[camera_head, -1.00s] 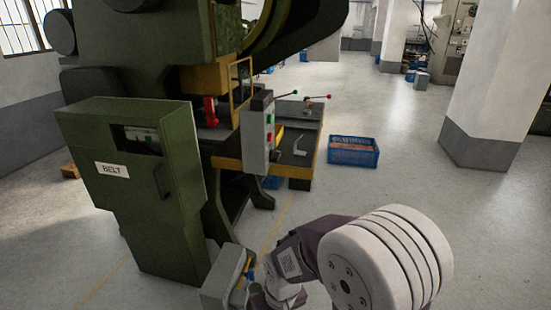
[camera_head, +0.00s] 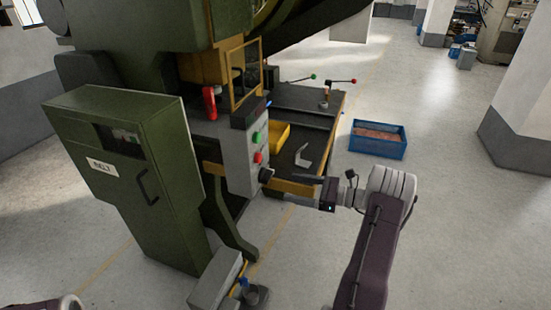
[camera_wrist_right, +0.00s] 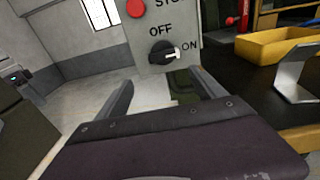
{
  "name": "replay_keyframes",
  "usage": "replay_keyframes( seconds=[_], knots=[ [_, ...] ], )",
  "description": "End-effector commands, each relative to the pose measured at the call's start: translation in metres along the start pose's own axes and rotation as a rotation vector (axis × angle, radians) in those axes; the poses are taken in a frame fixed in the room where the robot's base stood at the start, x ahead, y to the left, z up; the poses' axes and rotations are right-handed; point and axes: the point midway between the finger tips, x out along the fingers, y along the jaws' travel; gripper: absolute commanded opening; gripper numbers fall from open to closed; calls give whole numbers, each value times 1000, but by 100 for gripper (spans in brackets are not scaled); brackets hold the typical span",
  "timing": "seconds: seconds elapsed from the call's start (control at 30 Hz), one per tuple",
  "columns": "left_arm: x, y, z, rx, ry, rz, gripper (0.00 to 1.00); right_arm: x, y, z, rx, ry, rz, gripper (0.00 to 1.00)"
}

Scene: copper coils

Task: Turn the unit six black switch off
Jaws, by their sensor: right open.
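The black switch (camera_head: 265,174) is a round knob low on the grey control box (camera_head: 240,160) of the green machine. In the right wrist view the black switch (camera_wrist_right: 162,52) has a white pointer directed right, at the ON label (camera_wrist_right: 190,45). The OFF label (camera_wrist_right: 160,31) is above the knob. My right gripper (camera_head: 284,186) is open and empty, pointing left at the switch. In the right wrist view my right gripper (camera_wrist_right: 166,78) has its fingers spread below and to either side of the knob, not closed on it. My left gripper is out of view.
Above the switch are a red button (camera_head: 258,157) and a green button (camera_head: 257,138). A green BELT cabinet (camera_head: 130,170) stands at left. The machine's bench holds a yellow bin (camera_head: 280,138) and a bent metal piece (camera_head: 302,157). A blue crate (camera_head: 378,139) is on the floor.

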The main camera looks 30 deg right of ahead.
Motion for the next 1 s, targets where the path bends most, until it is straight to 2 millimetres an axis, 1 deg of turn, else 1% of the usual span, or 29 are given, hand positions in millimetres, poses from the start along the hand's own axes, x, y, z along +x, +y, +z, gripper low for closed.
replay_keyframes(
  seconds=[0.03, 0.1, 0.23, 0.33, 0.5, 0.63, 0.7, 0.8, 1.0],
  knots=[
    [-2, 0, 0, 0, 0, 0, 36, -9, -8, 4, 9, -31, -28, 79],
    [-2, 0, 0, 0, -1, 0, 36, -14, -12, 6, 13, -52, -45, 79],
    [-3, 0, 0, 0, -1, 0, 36, -10, -13, 8, 13, -55, -45, 79],
    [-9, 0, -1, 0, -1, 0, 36, 5, -12, 10, 14, -53, -41, 79],
    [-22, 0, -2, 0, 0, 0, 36, 42, -14, 13, 13, -52, -39, 79],
    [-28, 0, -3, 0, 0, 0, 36, 65, -14, 12, 13, -51, -40, 79],
    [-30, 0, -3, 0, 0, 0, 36, 72, -15, 12, 12, -51, -42, 79],
    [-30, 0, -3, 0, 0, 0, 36, 78, -16, 11, 11, -50, -43, 79],
    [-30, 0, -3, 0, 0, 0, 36, 78, -16, 10, 11, -50, -43, 79]
  ],
)
